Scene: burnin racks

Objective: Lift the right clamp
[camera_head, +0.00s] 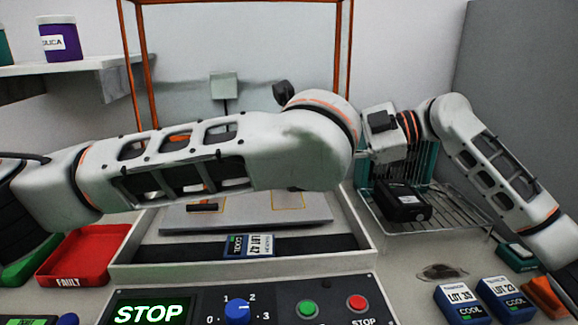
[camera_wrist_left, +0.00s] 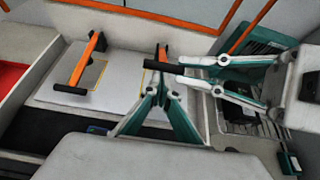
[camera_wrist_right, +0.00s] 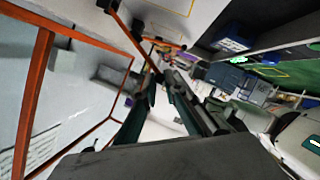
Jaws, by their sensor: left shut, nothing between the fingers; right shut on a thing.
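The left clamp (camera_wrist_left: 88,58) is an orange bar with a black handle, low over the pale plate in the left wrist view. Its black handle also shows in the head view (camera_head: 203,207). The right clamp (camera_wrist_left: 163,52) has an orange arm and a black cross handle. My right gripper (camera_wrist_left: 184,68) reaches in from the right and is shut on that handle's right end. My left gripper (camera_wrist_left: 161,82) is shut and empty, just in front of the right clamp. In the head view my left arm hides the right clamp and both fingertips. My right gripper (camera_wrist_right: 160,82) also shows in its own wrist view.
A tray (camera_head: 240,272) holds a labelled LOT 47 block (camera_head: 249,245). A red FAULT bin (camera_head: 82,255) stands left. A wire rack (camera_head: 455,205) with a black block (camera_head: 402,202) stands right. A control panel (camera_head: 250,305) lies in front, and an orange frame (camera_head: 131,70) stands behind.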

